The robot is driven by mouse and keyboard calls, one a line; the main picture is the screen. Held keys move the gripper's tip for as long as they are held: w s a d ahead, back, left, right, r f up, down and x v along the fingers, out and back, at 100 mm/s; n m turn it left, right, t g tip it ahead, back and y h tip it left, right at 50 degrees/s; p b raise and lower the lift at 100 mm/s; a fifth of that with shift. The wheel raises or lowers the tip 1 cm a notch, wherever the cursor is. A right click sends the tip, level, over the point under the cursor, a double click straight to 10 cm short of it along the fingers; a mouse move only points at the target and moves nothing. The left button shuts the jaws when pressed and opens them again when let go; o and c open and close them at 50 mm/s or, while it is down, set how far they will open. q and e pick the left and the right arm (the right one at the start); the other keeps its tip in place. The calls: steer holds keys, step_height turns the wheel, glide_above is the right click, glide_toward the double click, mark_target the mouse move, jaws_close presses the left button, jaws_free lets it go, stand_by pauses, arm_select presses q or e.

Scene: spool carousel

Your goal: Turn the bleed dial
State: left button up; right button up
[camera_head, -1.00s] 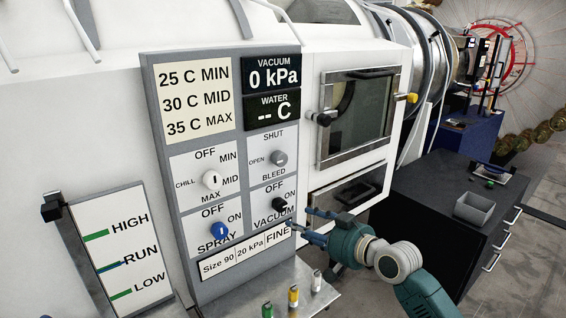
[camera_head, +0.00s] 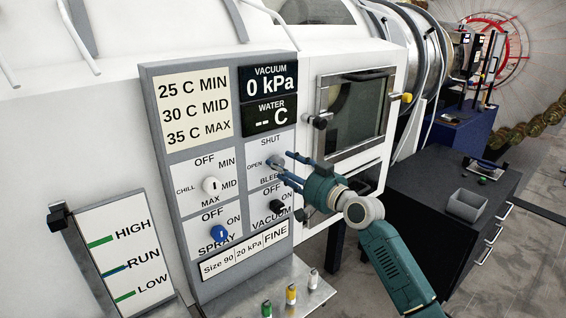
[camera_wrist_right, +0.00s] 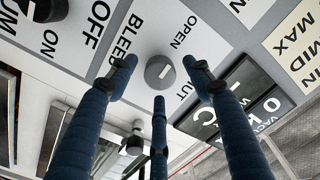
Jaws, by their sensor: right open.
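The bleed dial (camera_head: 273,162) is a small round grey knob on the upright control panel, between the labels SHUT, OPEN and BLEED. In the right wrist view the dial (camera_wrist_right: 160,72) shows a pale line on its face and sits between my fingers. My right gripper (camera_head: 285,168) is open, its blue fingers pointing at the panel right at the dial. In the wrist view its fingers (camera_wrist_right: 158,95) are spread around the dial with gaps to it; whether a tip touches the panel I cannot tell. My left gripper is out of view.
Close below is the black vacuum knob (camera_head: 277,207); the white chill knob (camera_head: 211,186) and blue spray knob (camera_head: 218,233) are to the left. The displays read 0 kPa (camera_head: 271,80) and -- C. A door (camera_head: 355,115) with a handle stands right of the panel.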

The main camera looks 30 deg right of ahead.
steer(key=shift+w, duration=0.3)
steer(key=c, duration=1.1)
steer(key=shift+c, duration=0.2)
